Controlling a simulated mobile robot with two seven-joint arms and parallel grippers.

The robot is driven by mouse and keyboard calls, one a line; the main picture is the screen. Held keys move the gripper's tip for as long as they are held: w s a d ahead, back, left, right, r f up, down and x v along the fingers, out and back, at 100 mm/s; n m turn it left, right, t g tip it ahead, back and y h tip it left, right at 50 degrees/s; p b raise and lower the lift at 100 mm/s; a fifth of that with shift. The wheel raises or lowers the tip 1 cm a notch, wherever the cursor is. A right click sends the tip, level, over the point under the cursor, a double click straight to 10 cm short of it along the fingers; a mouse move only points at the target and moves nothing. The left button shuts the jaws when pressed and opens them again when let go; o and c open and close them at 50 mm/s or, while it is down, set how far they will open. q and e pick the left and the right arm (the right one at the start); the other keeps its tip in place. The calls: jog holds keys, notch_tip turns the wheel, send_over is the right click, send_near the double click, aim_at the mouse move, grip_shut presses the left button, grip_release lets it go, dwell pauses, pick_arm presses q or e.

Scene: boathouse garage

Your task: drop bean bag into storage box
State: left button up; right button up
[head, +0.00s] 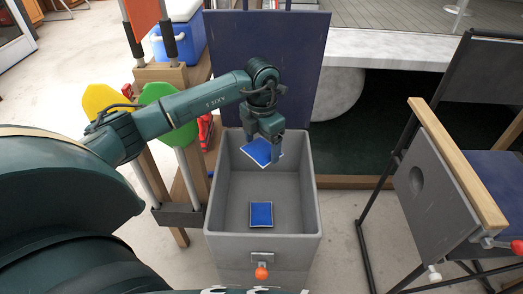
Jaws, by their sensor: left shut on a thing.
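A grey storage box (222,196) stands open in the middle of the head view, its blue lid (300,75) raised upright behind it. My left gripper (270,155) is above the far part of the box and is shut on a blue bean bag (256,151). The held bag is tilted and partly covered by the fingers. A second blue bean bag (261,215) with a pale edge lies flat on the box floor near the front. My right gripper is not in the view.
A wooden rack with yellow (104,99) and green (158,93) paddles stands left of the box. A blue and white cooler (180,38) is behind it. A folding chair (440,190) stands at the right. Pale floor shows between box and chair.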

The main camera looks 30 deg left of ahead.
pick_arm(q)
jog(key=shift+w, duration=0.1)
jog(key=shift+f+n+b, duration=0.3)
jog(key=shift+f+b, duration=0.2)
jog(key=shift+f, duration=0.05)
notch_tip(320, 180, down, 4)
jog(key=b, duration=0.3)
jog(key=shift+f+b, duration=0.4)
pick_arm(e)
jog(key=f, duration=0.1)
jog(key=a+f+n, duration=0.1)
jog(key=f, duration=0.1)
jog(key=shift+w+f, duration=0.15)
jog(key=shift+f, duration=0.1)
pick_arm(q)
jog(key=o, duration=1)
jog(key=shift+o, duration=0.2)
